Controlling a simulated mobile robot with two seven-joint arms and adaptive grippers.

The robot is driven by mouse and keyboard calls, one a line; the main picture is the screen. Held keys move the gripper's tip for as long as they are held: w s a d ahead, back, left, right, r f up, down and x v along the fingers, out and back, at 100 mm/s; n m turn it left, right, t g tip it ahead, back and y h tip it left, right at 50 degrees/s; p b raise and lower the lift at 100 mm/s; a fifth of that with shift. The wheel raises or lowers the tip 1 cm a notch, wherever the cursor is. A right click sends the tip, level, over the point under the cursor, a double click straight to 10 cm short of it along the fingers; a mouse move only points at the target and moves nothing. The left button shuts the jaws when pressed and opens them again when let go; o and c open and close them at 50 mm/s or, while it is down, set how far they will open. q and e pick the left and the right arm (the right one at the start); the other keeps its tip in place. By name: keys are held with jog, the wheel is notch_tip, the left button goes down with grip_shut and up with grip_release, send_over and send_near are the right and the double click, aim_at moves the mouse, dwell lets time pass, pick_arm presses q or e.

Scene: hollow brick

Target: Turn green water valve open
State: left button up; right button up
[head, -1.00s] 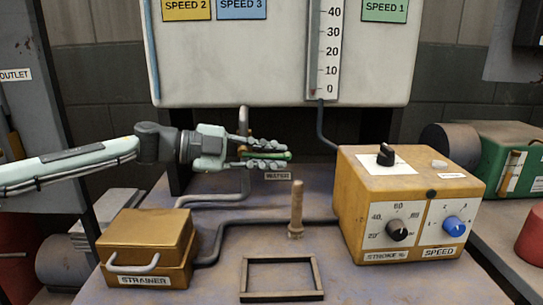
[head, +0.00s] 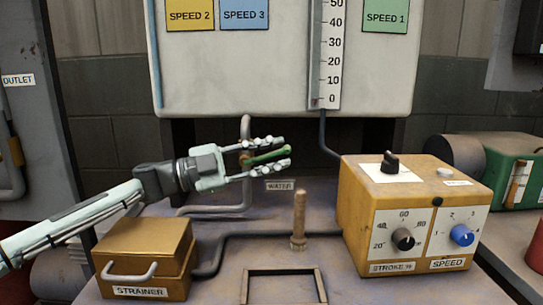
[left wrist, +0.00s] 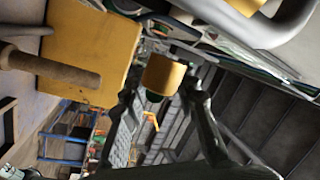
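The green water valve handle (head: 268,155) is a thin lever on a brass-coloured fitting, on the grey pipe (head: 246,127) below the white panel. It lies nearly level, its right end slightly raised. My left gripper (head: 286,156) comes from the left, with one finger above the handle and one below. The fingers stand apart, with gaps beside the lever. In the left wrist view the two dark fingertips (left wrist: 160,92) are also apart. A brass-coloured cylinder (left wrist: 163,74) with a dark green end shows between them; I cannot tell which part it is. My right gripper is not in view.
The WATER label (head: 281,185) is just below the gripper. A wooden peg (head: 299,222) stands in front, with a square frame (head: 285,272) nearer. The yellow control box (head: 360,205) is right, the STRAINER box (head: 145,255) left below my arm.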

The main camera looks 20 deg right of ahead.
pick_arm(q)
jog(key=a+f, duration=0.1)
jog(key=a, duration=1.1)
jog(key=shift+w+f, duration=0.3)
jog(key=shift+f, duration=0.05)
